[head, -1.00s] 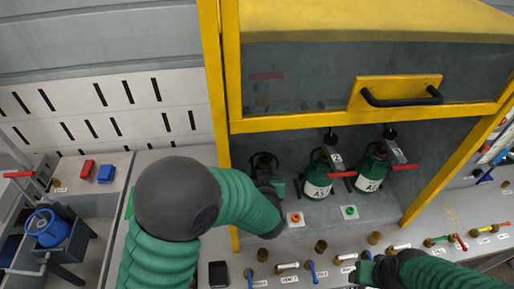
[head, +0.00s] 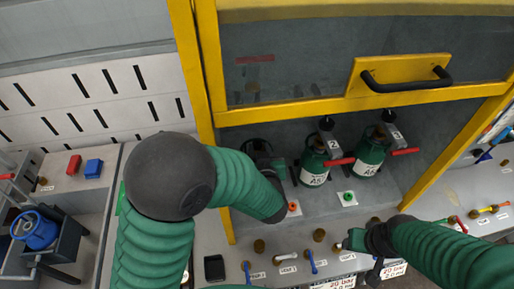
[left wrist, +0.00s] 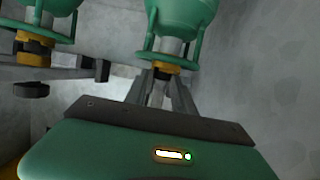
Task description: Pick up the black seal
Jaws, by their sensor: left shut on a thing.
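My left gripper (left wrist: 162,95) is shut at the top of a green cylinder (left wrist: 178,18) in the left wrist view. A small dark piece (left wrist: 162,74), which looks like the black seal, sits between its fingertips, just by the cylinder's brass collar. The fingers hide most of it. In the head view my left gripper (head: 278,167) reaches into the yellow-framed cabinet, and its fingertips are hard to make out. My right gripper (head: 358,241) is above the front of the bench, and its jaw state is unclear.
Two green cylinders (head: 315,165) with black tops and red levers stand in the cabinet, right of my left gripper. The yellow hood (head: 408,83) hangs above. Brass fittings and small coloured levers (head: 310,262) line the bench front. A black square object (head: 214,267) lies there.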

